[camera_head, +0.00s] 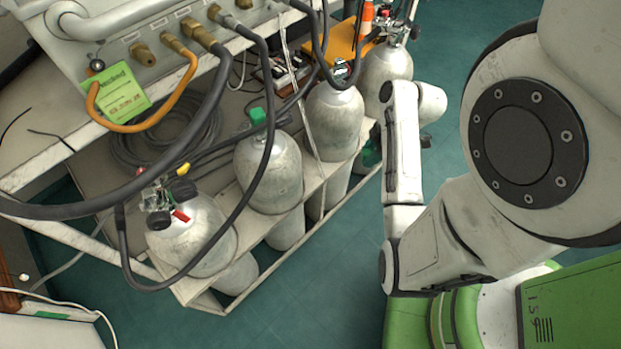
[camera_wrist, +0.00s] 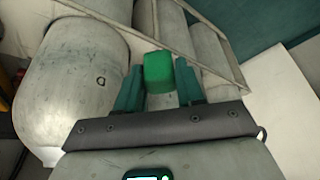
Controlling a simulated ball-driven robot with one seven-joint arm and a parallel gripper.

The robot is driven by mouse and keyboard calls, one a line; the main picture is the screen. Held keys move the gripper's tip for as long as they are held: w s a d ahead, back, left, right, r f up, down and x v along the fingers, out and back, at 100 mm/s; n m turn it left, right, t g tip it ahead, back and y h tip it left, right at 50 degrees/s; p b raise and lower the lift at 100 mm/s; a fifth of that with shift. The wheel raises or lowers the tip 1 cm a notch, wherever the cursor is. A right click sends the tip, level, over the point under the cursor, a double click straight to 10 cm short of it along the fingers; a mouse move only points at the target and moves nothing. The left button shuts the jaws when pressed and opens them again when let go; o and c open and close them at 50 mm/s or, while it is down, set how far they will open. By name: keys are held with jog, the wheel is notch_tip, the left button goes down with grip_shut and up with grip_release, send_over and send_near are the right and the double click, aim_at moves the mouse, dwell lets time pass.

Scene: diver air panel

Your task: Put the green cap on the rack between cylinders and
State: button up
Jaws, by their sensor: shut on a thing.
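In the wrist view a bright green cap (camera_wrist: 158,73) sits between the teal fingertips of my gripper (camera_wrist: 160,84), which is shut on it. Behind the held cap are a rack rail (camera_wrist: 195,45) and grey cylinders; a large cylinder (camera_wrist: 70,75) stands close on the left. In the head view my arm's link hides most of my gripper; only a dark green patch shows beside it, and I cannot tell what it is. Another green cap (camera_head: 258,116) is on top of the second cylinder (camera_head: 268,172) from the front of the rack (camera_head: 207,300).
The front cylinder (camera_head: 190,235) carries a valve and a black hose (camera_head: 262,150). Further cylinders (camera_head: 333,120) (camera_head: 388,66) stand toward the back. A panel with hoses (camera_head: 150,50) and a green tag (camera_head: 118,92) overhangs at upper left. The teal floor right of the rack is clear.

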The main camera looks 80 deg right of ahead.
jog(key=b, duration=0.2)
send_near(316, 174)
jog(key=shift+w+a+f+b, duration=0.15)
jog(key=shift+w+f+b, duration=0.3)
jog(key=shift+f+b, duration=0.1)
jog(key=shift+w+a+f+b, duration=0.15)
jog(key=shift+w+f+b, duration=0.3)
jog(key=shift+b, duration=0.1)
jog(key=shift+w+f+b, duration=0.1)
jog(key=shift+f+b, duration=0.3)
jog(key=shift+f, duration=0.5)
jog(key=shift+w+f+b, duration=0.15)
jog(key=shift+f+b, duration=0.2)
jog(key=shift+f, duration=0.55)
jog(key=shift+f, duration=0.15)
jog(key=o, duration=1)
